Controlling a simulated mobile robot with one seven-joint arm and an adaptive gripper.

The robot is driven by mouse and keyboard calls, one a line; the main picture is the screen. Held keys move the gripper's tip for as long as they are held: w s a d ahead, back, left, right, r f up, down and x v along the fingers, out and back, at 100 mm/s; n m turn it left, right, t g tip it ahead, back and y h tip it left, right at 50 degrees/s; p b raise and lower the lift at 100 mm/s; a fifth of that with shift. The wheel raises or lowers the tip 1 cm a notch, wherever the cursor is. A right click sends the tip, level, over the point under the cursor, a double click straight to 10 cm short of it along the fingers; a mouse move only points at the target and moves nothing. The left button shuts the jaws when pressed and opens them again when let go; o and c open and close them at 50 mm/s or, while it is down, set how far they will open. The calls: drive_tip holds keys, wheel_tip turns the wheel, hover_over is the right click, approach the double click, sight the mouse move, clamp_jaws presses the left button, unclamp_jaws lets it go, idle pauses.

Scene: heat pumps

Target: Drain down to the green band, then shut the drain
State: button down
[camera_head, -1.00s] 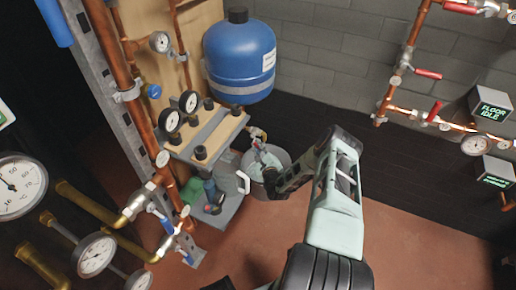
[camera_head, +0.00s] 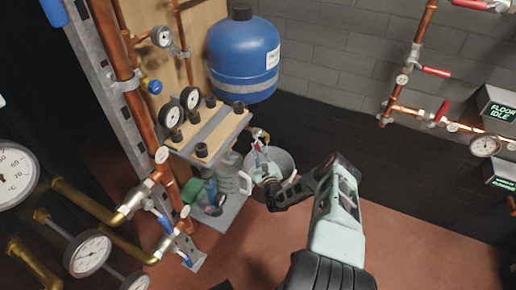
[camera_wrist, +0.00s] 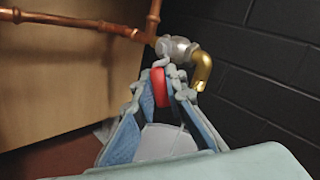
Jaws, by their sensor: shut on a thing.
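The drain valve (camera_wrist: 174,46) is a grey metal tap with a brass spout (camera_wrist: 202,70) bending downward at its right. Its red handle (camera_wrist: 158,88) hangs down between the fingertips of my gripper (camera_wrist: 160,98), which is shut on it. In the head view my gripper (camera_head: 261,158) reaches the valve (camera_head: 259,134) below the blue tank. I cannot tell whether water runs. Two dial gauges (camera_head: 190,98) (camera_head: 172,116) stand left of the valve; no green band is readable.
A blue tank (camera_head: 242,60) hangs above on the wall. Copper pipes (camera_head: 115,65) and more gauges (camera_head: 90,254) fill the left. The floor at the right is open.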

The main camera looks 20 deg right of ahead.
drive_tip(key=c, duration=2.2)
unclamp_jaws()
drive_tip(key=shift+c, duration=0.2)
drive_tip(key=s+a+f, duration=0.1)
drive_tip(key=s, duration=1.1)
drive_tip(key=shift+a, duration=0.15)
